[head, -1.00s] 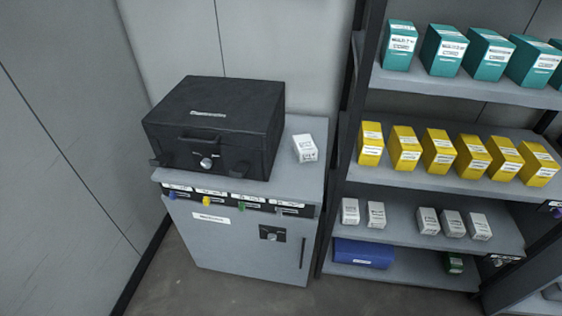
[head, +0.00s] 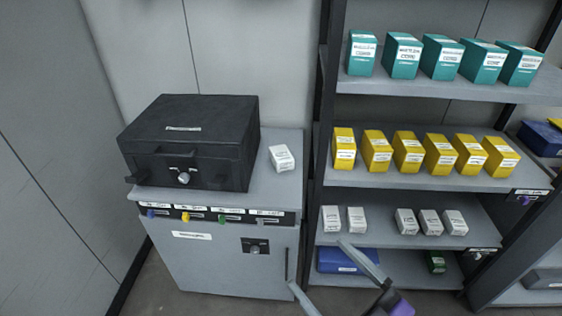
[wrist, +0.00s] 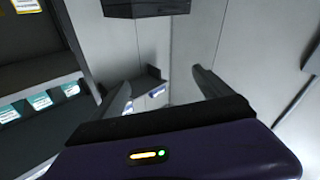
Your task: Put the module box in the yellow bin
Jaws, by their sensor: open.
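A small white box with a printed label (head: 282,158) sits on the grey cabinet top, right of a black case. Several similar white boxes (head: 430,222) stand on the shelf rack; I cannot tell which one is the module box. No yellow bin can be made out; the yellow things on the rack look like boxes. My gripper (head: 320,268) is open and empty at the bottom of the head view, in front of the gap between cabinet and rack. Its spread fingers also show in the wrist view (wrist: 160,82).
The black case (head: 190,142) fills most of the cabinet top (head: 285,190). The rack holds teal boxes (head: 440,57), yellow boxes (head: 408,152) and a blue bin (head: 335,262) on the bottom shelf. Grey walls stand behind and left.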

